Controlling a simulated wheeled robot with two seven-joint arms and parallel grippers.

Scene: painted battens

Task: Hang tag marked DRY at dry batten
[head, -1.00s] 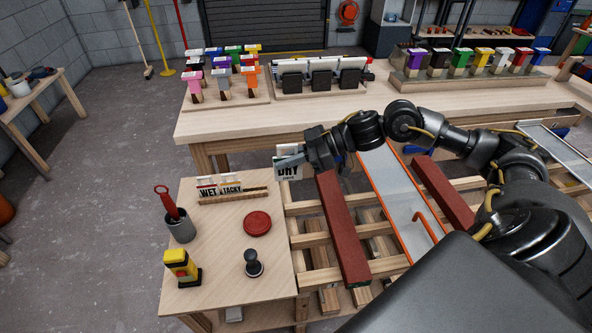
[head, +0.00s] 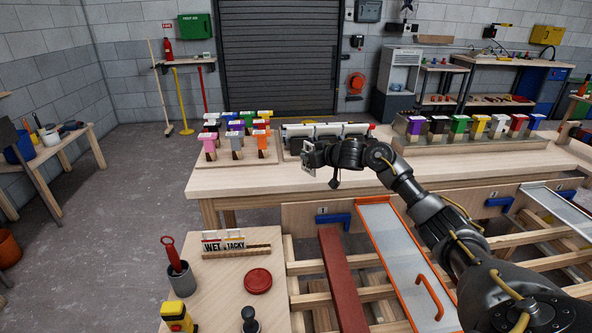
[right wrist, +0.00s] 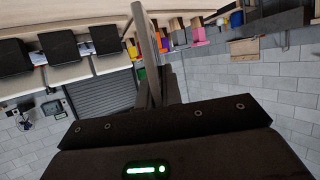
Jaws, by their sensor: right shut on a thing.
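My right gripper (head: 309,154) is shut on the DRY tag, high in front of the back bench. The tag's lettering does not show now, and the tag is hard to make out at the jaws. In the right wrist view the gripper's fingers (right wrist: 150,62) are seen edge-on and close together. The WET tag (head: 212,243) and the TACKY tag (head: 235,241) stand in a wooden holder (head: 236,252) on the small table. A red-brown batten (head: 342,280) lies on the slatted rack. I see no mark showing which batten is dry. My left gripper is out of view.
A red disc (head: 257,281) and red-handled tool (head: 170,252) are on the small table.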

